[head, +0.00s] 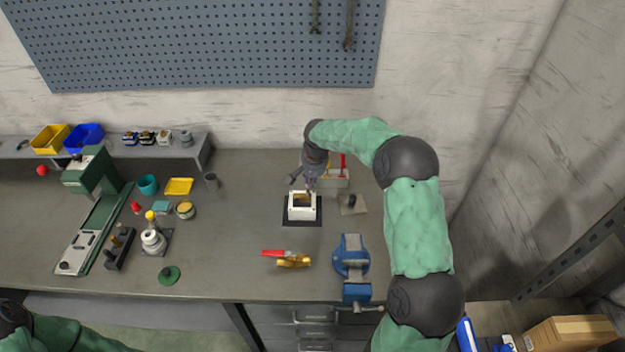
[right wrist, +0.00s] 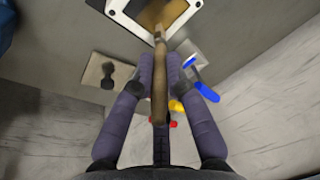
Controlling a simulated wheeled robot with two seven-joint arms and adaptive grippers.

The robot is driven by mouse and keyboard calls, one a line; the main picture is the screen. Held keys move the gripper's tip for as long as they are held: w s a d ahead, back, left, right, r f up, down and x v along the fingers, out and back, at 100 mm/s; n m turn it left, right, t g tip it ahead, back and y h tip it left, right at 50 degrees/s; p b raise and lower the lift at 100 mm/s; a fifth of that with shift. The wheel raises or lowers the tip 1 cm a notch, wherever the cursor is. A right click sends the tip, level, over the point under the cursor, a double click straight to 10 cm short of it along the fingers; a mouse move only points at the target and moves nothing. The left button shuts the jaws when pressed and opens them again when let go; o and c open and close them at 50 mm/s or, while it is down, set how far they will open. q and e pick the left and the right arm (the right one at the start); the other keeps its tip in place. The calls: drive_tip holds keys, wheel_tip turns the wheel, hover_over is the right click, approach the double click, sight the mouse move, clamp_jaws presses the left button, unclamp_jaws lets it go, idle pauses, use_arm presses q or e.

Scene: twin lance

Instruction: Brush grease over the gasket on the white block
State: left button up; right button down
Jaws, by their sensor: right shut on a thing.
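The white block (head: 301,214) stands on a dark square pad (head: 288,222) in the middle of the bench; its white rim (right wrist: 128,14) is at the top of the right wrist view. An amber-brown surface shows inside the rim; I cannot make out the gasket's outline. My right gripper (head: 304,185) is just behind and above the block. In the right wrist view the gripper (right wrist: 160,72) is shut on the brush's wooden handle (right wrist: 159,90). The brush's far end reaches over the block's opening; whether it touches is unclear. My left gripper is out of view; only part of that arm shows at lower left.
A grey tray (head: 335,182) with a red-handled tool stands close behind the block. A blue vise (head: 352,258) is at the front right. A brass piece with a red handle (head: 293,261) lies in front. Containers and a green machine (head: 90,170) fill the left.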

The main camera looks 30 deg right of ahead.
drive_tip(key=shift+w+a, duration=0.15)
drive_tip(key=shift+a, duration=0.15)
drive_tip(key=shift+w+a, duration=0.35)
drive_tip(key=shift+a, duration=0.25)
drive_tip(key=shift+w+a, duration=0.35)
drive_tip(key=shift+a, duration=0.2)
drive_tip(key=shift+w+a, duration=0.35)
drive_tip(key=shift+a, duration=0.15)
drive_tip(key=shift+s+a, duration=0.1)
drive_tip(key=shift+s, duration=0.05)
drive_tip(key=shift+s+a+b, duration=0.2)
drive_tip(key=shift+s+b, duration=0.15)
